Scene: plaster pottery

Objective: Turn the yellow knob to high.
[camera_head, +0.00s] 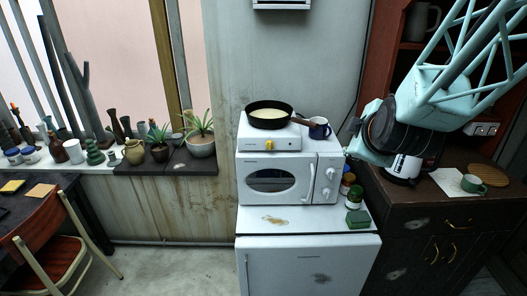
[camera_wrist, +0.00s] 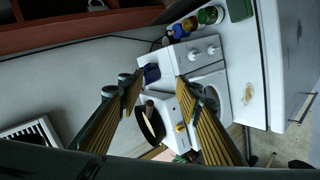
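The yellow knob (camera_head: 268,145) is on the front of a small white hot plate (camera_head: 250,136) that stands on the microwave. A dark pan (camera_head: 269,117) with pale contents sits on the hot plate. In the head view my arm is at the right, away from the knob; the fingertips are not clear there. The knob's setting is too small to read.
The white microwave (camera_head: 275,187) stands on a white fridge (camera_head: 310,262). A blue mug (camera_head: 319,129) is right of the pan. Small jars (camera_head: 354,196) and a green box (camera_head: 358,219) stand right of the microwave. A dark cabinet (camera_head: 447,222) is at the right. Potted plants (camera_head: 200,141) are at the left.

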